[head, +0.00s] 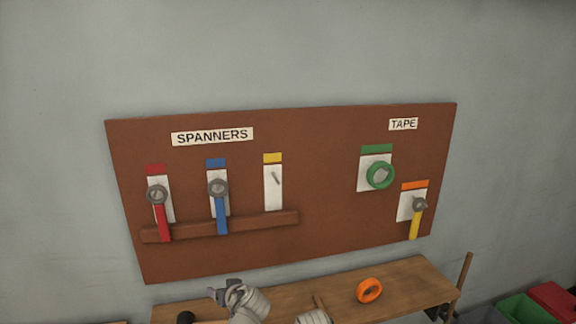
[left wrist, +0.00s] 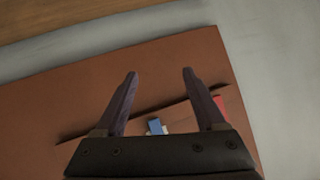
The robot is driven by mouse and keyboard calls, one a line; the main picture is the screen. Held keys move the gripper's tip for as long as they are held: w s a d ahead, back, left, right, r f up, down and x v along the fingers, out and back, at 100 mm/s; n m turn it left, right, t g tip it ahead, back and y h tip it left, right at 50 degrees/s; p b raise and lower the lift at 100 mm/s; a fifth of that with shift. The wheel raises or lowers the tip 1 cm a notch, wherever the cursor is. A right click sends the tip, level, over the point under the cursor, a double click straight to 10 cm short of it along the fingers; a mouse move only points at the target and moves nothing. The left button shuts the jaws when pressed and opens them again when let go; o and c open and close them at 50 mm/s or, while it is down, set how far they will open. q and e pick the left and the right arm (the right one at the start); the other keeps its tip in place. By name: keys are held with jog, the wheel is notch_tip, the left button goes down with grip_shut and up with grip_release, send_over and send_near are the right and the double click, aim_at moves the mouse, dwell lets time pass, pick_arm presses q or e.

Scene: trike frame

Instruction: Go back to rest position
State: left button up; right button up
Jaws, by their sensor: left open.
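My left gripper (head: 222,294) is low in the head view, in front of the bench and below the pegboard. Its two dark fingers (left wrist: 160,76) are apart in the left wrist view, with nothing between them. On the brown board (head: 325,215) hang a red spanner (head: 162,220) under the red label and a blue spanner (head: 221,213) under the blue label. A green tape roll (head: 380,175) hangs under the green label. A yellow spanner (head: 415,222) hangs under the orange label, in the tape area.
The yellow-labelled place (head: 273,190) holds only a bare peg. An orange tape roll (head: 369,290) rests on the wooden bench (head: 415,279) below the board. Green (head: 518,309) and red (head: 553,297) bins stand at lower right. A ledge (head: 270,220) crosses the board under the spanners.

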pick_arm(q)
jog(key=s+d+f+m+g+h+b, duration=0.2)
jog(key=s+d+f+m+g, duration=0.2)
jog(key=s+d+f, duration=0.3)
jog(key=s+d+f+m+g+h+b, duration=0.3)
jog(key=s+d+f+g, duration=0.2)
jog(key=s, duration=0.9)
notch_tip(320, 180, down, 5)
jog(key=shift+d+r+m+g+h, duration=0.15)
jog(key=shift+d+m+g+h, duration=0.2)
jog(key=shift+d, duration=0.65)
pick_arm(e)
notch_tip(320, 180, down, 6)
jog(key=shift+f, duration=0.25)
